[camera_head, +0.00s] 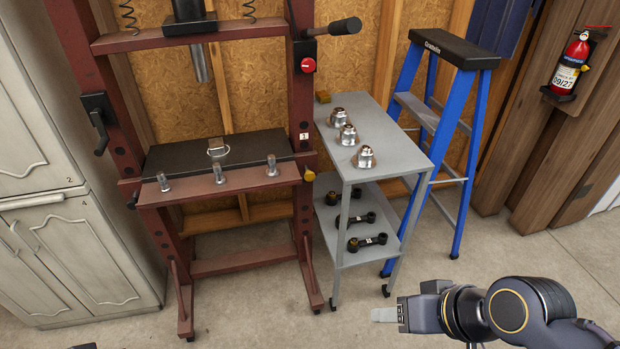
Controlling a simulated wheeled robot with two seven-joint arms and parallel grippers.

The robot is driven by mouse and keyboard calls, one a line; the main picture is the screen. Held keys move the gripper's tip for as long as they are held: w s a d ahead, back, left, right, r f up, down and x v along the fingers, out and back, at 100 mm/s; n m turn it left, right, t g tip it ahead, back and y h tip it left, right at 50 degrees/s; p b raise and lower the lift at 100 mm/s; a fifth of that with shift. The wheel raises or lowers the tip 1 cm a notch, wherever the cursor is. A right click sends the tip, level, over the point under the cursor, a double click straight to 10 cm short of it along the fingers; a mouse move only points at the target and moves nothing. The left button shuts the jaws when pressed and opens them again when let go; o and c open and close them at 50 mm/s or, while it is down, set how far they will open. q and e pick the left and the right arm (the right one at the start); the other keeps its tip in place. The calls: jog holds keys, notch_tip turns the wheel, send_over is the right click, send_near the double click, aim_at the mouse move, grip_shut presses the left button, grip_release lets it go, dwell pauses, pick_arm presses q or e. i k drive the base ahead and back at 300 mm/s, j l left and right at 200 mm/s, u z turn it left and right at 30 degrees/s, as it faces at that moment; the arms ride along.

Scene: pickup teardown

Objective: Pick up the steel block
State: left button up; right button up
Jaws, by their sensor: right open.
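A small shiny metal piece (217,147), which may be the steel block, sits on the black plate (260,145) of the red press. It looks blocky with a ring-like outline, but it is too small to make out fully. My right gripper (384,314) is at the lower right, low over the floor in front of the grey cart. It is open and empty, well apart from the press. My left gripper cannot be made out.
The red press frame (307,150) has upright pins along its front beam. The grey cart (390,140) bears three metal parts (347,134) on top and dark joints (367,242) below. A blue stepladder (470,150) stands right of it. Floor in front is clear.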

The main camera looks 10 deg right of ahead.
aim_at(216, 145)
jog(key=i+j+u, duration=0.15)
jog(key=i+u, duration=0.95)
jog(key=i+l, duration=0.35)
jog(key=l, duration=0.15)
